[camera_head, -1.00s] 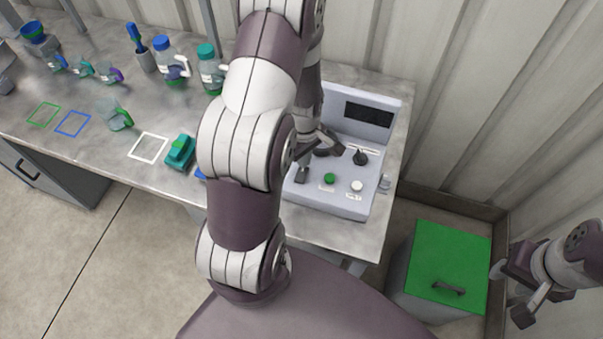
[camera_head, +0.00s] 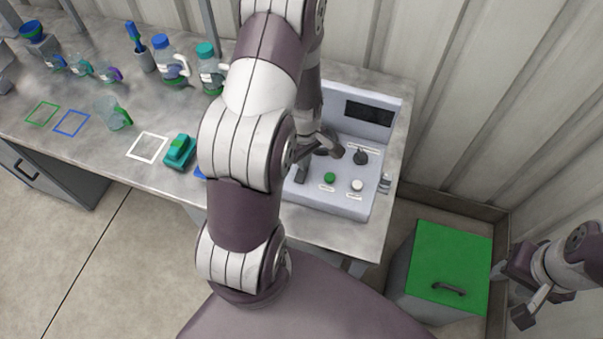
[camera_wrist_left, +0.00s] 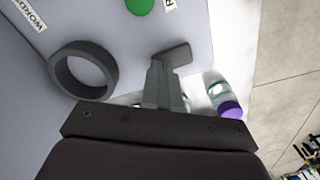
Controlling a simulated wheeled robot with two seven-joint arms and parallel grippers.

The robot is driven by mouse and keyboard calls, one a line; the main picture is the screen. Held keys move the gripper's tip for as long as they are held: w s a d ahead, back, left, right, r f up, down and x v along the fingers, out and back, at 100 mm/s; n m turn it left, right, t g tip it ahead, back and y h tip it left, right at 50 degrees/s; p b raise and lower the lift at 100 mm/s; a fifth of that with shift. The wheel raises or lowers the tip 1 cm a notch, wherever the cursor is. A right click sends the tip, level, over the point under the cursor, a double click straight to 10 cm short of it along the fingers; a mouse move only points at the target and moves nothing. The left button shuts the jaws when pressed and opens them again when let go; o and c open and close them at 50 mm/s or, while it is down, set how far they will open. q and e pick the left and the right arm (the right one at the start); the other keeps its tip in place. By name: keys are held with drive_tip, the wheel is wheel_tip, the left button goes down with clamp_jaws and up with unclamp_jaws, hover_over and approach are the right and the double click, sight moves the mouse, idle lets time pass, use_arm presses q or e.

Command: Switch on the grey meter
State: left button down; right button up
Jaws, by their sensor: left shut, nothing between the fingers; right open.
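The grey meter (camera_head: 383,180) stands at the right end of the bench. It has a dark display, a black knob (camera_head: 360,157), a green button (camera_head: 329,178) and a white button (camera_head: 357,185). In the left wrist view a black ring (camera_wrist_left: 82,70) lies on its panel, and a dark lever-like piece (camera_wrist_left: 177,55) stands beside my fingertips; whether they touch is unclear. My left gripper (camera_wrist_left: 165,80) is shut and empty, low over the panel. In the head view my arm partly hides it and the panel's left side. My right gripper (camera_head: 513,291) is open and empty, far right.
A green-lidded bin (camera_head: 450,258) stands on the floor right of the bench. A teal object (camera_head: 179,150) lies left of my arm beside a white outlined square (camera_head: 148,148). Bottles and jugs stand further left. A corrugated wall rises behind the bench.

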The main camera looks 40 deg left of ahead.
use_arm(q)
drive_tip(key=shift+f+b, duration=0.3)
drive_tip(key=shift+f, duration=0.1)
wheel_tip(320, 180, up, 7)
drive_tip(key=p, duration=0.6)
drive_tip(key=shift+r+p, duration=0.1)
drive_tip(key=shift+p, duration=0.25)
